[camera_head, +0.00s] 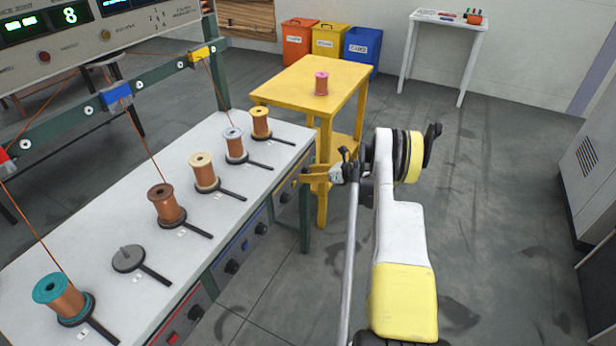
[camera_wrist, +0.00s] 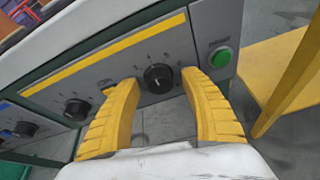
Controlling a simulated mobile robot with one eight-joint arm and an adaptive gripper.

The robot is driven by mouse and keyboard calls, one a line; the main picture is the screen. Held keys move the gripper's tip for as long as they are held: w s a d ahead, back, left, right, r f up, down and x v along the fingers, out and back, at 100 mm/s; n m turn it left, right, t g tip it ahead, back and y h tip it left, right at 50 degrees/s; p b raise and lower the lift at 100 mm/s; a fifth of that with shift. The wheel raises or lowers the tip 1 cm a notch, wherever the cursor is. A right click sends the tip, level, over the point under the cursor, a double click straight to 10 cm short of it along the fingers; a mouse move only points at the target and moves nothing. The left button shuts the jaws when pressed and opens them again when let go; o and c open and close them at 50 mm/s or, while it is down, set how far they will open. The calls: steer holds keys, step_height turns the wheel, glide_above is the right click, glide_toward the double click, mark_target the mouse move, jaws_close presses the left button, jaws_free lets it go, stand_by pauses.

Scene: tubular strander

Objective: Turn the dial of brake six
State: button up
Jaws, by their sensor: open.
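A round black dial (camera_wrist: 158,77) sits on the grey front panel (camera_wrist: 170,45) with a yellow stripe, with small scale marks around it. My gripper (camera_wrist: 160,80) is open in the wrist view, one yellow finger to each side of the dial. Gaps show between the fingers and the dial, and depth to it is hard to judge. In the head view my gripper (camera_head: 318,175) is at the far front end of the bench, beside the last panel. I cannot read a station number on this panel.
A second dial (camera_wrist: 76,109) is to the left, and a green button (camera_wrist: 221,57) to the right. The white bench (camera_head: 110,215) carries several spools on holders. A yellow table (camera_head: 318,85) with a pink spool (camera_head: 321,83) stands just beyond.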

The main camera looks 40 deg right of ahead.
steer(key=shift+c, duration=0.2)
jaws_close()
stand_by(0.3)
steer(key=n+h, duration=0.1)
steer(key=n, duration=0.2)
steer(key=shift+t+h, duration=0.4)
steer(key=shift+a+n+t+h, duration=0.1)
steer(key=shift+n+t+h, duration=0.4)
steer(key=shift+n+h, duration=0.5)
steer(key=n+t, duration=0.1)
steer(key=n, duration=0.2)
steer(key=shift+n+t+h, duration=0.8)
steer(key=shift+n, duration=0.9)
